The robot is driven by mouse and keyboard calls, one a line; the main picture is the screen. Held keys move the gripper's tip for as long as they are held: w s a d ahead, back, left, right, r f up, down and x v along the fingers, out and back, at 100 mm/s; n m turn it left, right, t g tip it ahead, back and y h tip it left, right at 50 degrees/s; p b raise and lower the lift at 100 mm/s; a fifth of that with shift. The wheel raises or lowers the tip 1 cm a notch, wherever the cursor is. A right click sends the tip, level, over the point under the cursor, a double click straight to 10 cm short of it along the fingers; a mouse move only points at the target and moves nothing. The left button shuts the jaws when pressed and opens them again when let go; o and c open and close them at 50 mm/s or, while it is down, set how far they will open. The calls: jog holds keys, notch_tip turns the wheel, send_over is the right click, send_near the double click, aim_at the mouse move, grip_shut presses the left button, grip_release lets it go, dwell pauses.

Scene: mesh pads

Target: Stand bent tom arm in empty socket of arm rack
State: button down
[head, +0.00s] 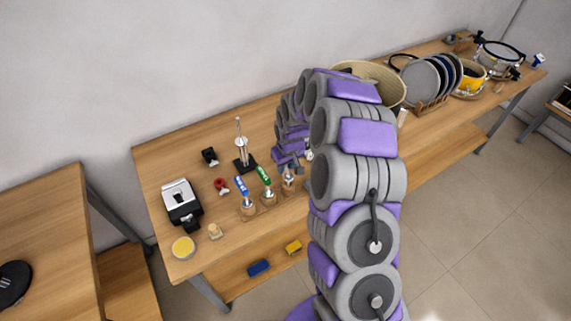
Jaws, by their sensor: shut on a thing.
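The arm rack (267,207) is a wooden strip near the front edge of the table, with several round sockets. A blue-topped tom arm (242,190) and a green-topped tom arm (264,176) stand upright in it. My gripper (290,164) is over the right end of the rack, largely hidden behind my arm links. It is shut on a small silver piece, seemingly the bent tom arm (289,178), which shows just below the fingers at the rack's right-hand socket. I cannot tell whether it is seated in the socket or held above it.
A silver stand on a black base (243,157), a black clamp (210,156), a red part (221,185), a black-and-white device (181,203) and a yellow tin (183,247) lie left of the rack. A basket (375,77) and plate rack (430,105) stand to the right.

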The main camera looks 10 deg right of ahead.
jog(key=shift+f, duration=1.75)
jog(key=c, duration=0.8)
grip_release()
jog(key=shift+r, duration=0.1)
jog(key=r, duration=0.5)
jog(key=s+r+p, duration=0.1)
jog(key=r, duration=0.5)
jog(key=s+d+r, duration=0.1)
jog(key=r, duration=0.5)
jog(key=shift+s, duration=0.25)
jog(key=shift+a, duration=0.1)
jog(key=s+a+r+m+g, duration=0.1)
jog(key=s+r, duration=0.3)
jog(key=s, duration=0.6)
jog(key=s+a+r+g, duration=0.1)
jog(key=s+r, duration=0.3)
jog(key=s, duration=0.6)
jog(key=s+m, duration=0.1)
jog(key=s, duration=0.5)
jog(key=s+g+b, duration=0.1)
jog(key=s, duration=0.6)
jog(key=s+d+m, duration=0.1)
jog(key=s, duration=0.5)
jog(key=shift+s+d+r+m+g+h+b, duration=0.1)
jog(key=shift+s+r+m+g+h+b, duration=0.2)
jog(key=shift+s+r+b, duration=0.1)
